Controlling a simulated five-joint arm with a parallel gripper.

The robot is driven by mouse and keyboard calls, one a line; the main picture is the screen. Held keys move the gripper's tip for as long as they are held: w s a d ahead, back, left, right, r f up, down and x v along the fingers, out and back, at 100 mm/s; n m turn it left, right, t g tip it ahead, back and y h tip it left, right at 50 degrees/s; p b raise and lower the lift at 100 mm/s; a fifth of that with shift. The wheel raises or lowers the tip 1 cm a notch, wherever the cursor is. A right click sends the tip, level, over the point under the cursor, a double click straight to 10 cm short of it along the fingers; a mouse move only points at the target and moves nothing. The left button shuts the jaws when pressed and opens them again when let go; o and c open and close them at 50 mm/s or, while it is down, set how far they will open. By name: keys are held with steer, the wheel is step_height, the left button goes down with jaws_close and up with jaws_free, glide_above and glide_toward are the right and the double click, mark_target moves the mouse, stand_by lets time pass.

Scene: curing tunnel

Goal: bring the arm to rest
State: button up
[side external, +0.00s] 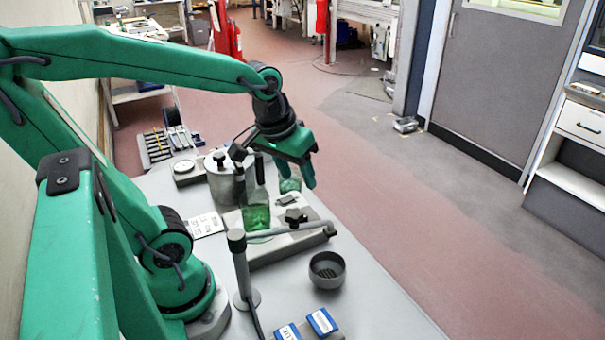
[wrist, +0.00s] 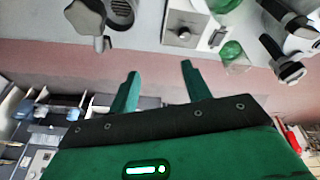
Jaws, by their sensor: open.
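My gripper (side external: 303,170) is at the end of my green arm, above the far right edge of the grey bench (side external: 385,302). Its fingers point down. In the wrist view my gripper (wrist: 160,72) has two green fingers spread apart with nothing between them. A small green glass vessel (side external: 290,185) stands close by the fingers in the side view. In the wrist view the green glass (wrist: 234,58) lies to the right of the fingers, apart from them.
A green bottle (side external: 256,213), a metal pot (side external: 220,182), a grey bowl (side external: 327,270), a stand with a horizontal arm (side external: 241,270) and blue boxes (side external: 321,321) crowd the bench. Open reddish floor (side external: 370,210) lies right of it. A grey knobbed unit (wrist: 184,27) shows in the wrist view.

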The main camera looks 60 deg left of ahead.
steer(key=shift+s+d+r+m+t, duration=0.35)
steer(key=shift+s+d+r+m, duration=0.15)
steer(key=shift+s+m, duration=0.2)
steer(key=shift+s+d+r+m+t, duration=0.3)
steer(key=shift+s+d+r+m, duration=0.2)
steer(key=shift+s+m, duration=0.2)
steer(key=shift+s+d+r+m+t, duration=0.35)
steer(key=shift+s+d+r+m, duration=0.15)
steer(key=shift+s+m, duration=0.2)
